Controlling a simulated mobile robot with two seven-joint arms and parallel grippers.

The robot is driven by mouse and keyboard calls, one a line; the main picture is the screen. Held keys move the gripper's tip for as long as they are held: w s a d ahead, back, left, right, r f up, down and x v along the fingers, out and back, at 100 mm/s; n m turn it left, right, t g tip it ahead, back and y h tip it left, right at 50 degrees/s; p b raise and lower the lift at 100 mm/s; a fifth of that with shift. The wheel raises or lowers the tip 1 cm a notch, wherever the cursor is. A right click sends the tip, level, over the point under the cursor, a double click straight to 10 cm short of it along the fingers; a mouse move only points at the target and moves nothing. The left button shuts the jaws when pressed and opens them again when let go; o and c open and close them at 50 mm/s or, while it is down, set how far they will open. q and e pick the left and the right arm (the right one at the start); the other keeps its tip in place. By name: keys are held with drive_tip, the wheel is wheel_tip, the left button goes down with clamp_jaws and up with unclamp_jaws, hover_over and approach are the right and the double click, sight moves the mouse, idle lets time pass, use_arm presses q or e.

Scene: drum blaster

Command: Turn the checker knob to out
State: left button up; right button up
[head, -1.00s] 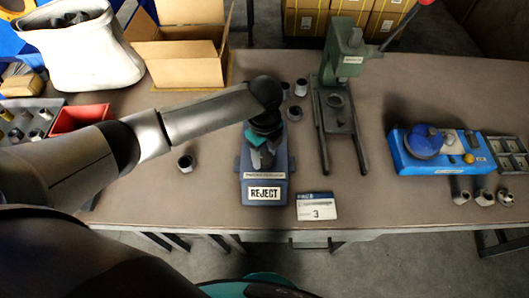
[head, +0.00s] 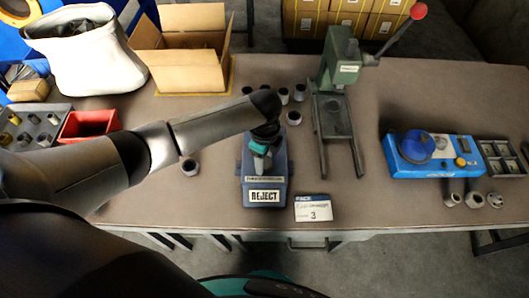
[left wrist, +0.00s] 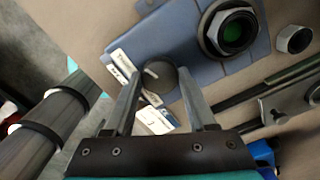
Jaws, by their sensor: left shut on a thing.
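The checker (head: 281,172) is a blue-grey box on the table in the middle of the head view, with a REJECT sign (head: 264,197) on its front. Its dark round knob (left wrist: 158,78) with a light pointer mark shows in the left wrist view. The mark slants toward the upper left there. A threaded socket with a green centre (left wrist: 234,32) is on the checker beyond the knob. My left gripper (left wrist: 160,75) is shut on the knob, one finger on each side. In the head view my left gripper (head: 260,162) hides the knob. My right gripper is not in view.
A green press (head: 340,75) stands right of the checker. Several metal collars (head: 298,92) stand behind it, and one (head: 190,167) is at its left. A card marked 3 (head: 313,208) lies at its front right. A blue station (head: 430,155) is farther right.

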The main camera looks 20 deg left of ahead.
use_arm(q)
drive_tip(key=n+p, duration=0.1)
drive_tip(key=n, duration=0.1)
drive_tip(key=n+p, duration=0.1)
drive_tip(key=p, duration=0.1)
drive_tip(key=shift+r+n, duration=0.2)
drive_tip(key=shift+n, duration=0.2)
drive_tip(key=n+p, duration=0.3)
drive_tip(key=shift+n, duration=0.3)
drive_tip(key=n+p, duration=0.1)
drive_tip(key=n, duration=0.2)
drive_tip(key=shift+f+n+p, duration=0.1)
drive_tip(key=shift+n+p, duration=0.2)
drive_tip(key=shift+p, duration=0.1)
drive_tip(key=shift+f+n+p, duration=0.1)
drive_tip(key=shift+n+p, duration=0.5)
drive_tip(key=shift+n, duration=1)
drive_tip(key=o, duration=1.4)
drive_tip(key=shift+c, duration=0.2)
